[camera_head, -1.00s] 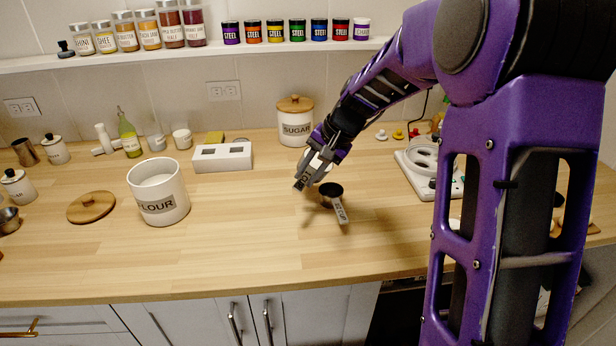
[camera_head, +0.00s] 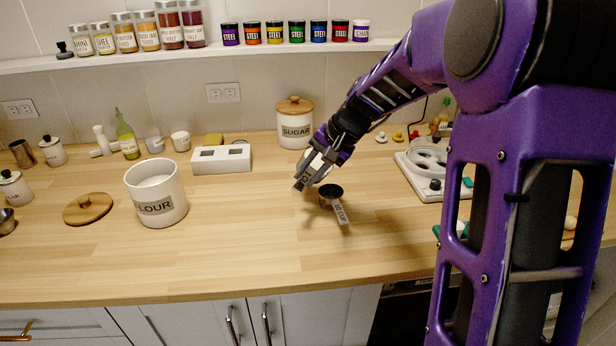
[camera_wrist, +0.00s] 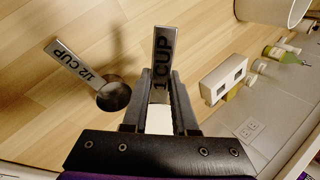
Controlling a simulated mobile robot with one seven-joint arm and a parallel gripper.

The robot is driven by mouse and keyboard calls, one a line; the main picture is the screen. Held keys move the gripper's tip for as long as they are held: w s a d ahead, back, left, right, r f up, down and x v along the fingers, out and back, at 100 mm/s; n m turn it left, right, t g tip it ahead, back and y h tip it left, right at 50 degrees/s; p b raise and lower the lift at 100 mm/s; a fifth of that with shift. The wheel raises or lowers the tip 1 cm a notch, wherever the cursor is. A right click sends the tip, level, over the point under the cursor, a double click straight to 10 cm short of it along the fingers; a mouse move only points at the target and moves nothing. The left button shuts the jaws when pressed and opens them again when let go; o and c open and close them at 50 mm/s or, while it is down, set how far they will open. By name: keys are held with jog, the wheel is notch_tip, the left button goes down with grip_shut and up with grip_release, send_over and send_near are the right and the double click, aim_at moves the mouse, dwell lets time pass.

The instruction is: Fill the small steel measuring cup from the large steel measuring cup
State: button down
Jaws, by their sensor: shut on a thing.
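The small steel measuring cup (camera_head: 330,193) stands on the counter, its handle pointing toward the front right. In the wrist view it is at left (camera_wrist: 113,96), its handle marked 1/2 CUP. My gripper (camera_head: 307,179) is above the counter, just left of and behind the small cup, apart from it. In the wrist view its fingers (camera_wrist: 159,95) are shut on a steel handle marked 1 CUP, that of the large steel measuring cup (camera_wrist: 163,58). The large cup's bowl cannot be made out. A pale patch shows between the fingers; I cannot tell what it is.
An open flour canister (camera_head: 158,195) stands at left, its wooden lid (camera_head: 88,208) beside it. A white block (camera_head: 221,160) and a lidded sugar canister (camera_head: 295,124) are behind. A white appliance (camera_head: 428,172) stands at right. The counter's front middle is clear.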

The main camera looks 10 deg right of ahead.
jog(key=shift+f+b, duration=0.1)
jog(key=shift+b, duration=0.5)
dwell(0.5)
jog(key=shift+s+d+t+y+b, duration=0.15)
jog(key=shift+t+y+b, duration=0.4)
jog(key=shift+b, duration=1.15)
jog(key=shift+r+y, duration=0.2)
jog(key=shift+y, duration=0.05)
jog(key=shift+f+b, duration=0.15)
jog(key=shift+b, duration=0.65)
jog(key=shift+d+y, duration=0.15)
jog(key=shift+y, duration=0.35)
dwell(0.6)
jog(key=shift+t, duration=0.25)
dwell(0.5)
jog(key=shift+s+d+y, duration=0.1)
jog(key=shift+y, duration=0.4)
dwell(0.6)
